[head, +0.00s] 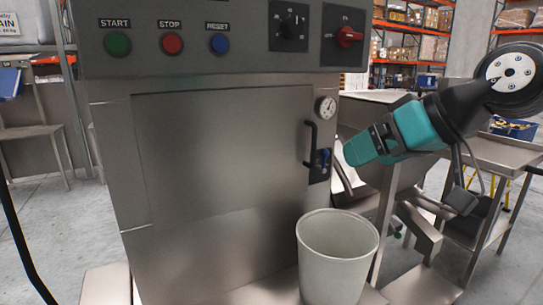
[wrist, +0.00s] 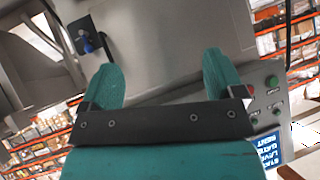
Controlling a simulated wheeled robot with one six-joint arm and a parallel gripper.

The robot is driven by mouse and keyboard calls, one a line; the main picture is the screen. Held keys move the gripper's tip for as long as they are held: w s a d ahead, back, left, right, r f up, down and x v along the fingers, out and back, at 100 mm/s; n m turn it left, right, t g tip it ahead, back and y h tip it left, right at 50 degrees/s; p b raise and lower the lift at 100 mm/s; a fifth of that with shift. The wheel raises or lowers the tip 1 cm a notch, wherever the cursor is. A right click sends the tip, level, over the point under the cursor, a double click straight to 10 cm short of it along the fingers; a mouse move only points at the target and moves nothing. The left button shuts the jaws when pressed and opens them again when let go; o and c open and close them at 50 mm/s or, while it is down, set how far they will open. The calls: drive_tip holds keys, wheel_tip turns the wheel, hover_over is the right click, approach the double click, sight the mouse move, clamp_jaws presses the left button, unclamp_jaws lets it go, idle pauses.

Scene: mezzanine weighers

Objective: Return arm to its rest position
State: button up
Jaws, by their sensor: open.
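My gripper (head: 362,148) is teal with a black wrist, raised at the right of the head view beside the steel machine cabinet (head: 215,150). In the wrist view, the two teal fingers of my gripper (wrist: 164,76) stand well apart with nothing between them. The cabinet's front and its black door handle (head: 310,142) are to the left of my gripper in the head view. From the head view alone the fingers overlap and their gap is hard to see.
A whitish open bin (head: 336,262) stands low in front of the cabinet, below my gripper. A panel with start, stop and reset buttons (head: 170,43) is at the cabinet's top. A steel table (head: 500,150) is at the right. Stocked orange racks (head: 405,40) stand behind.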

drive_tip(key=s+f+n+g+h, duration=0.15)
drive_tip(key=s+f+g, duration=0.25)
drive_tip(key=s+f, duration=0.45)
drive_tip(key=s+f+g+h, duration=0.25)
drive_tip(key=s+f, duration=0.25)
drive_tip(key=s, duration=0.6)
wheel_tip(320, 180, up, 17)
drive_tip(key=w+p, duration=0.1)
drive_tip(key=p, duration=1.5)
drive_tip(key=shift+a+g+y, duration=0.35)
drive_tip(key=shift+a+y, duration=0.05)
drive_tip(key=shift+a, duration=0.05)
drive_tip(key=shift+w+f+m, duration=0.1)
drive_tip(key=shift+m, duration=0.15)
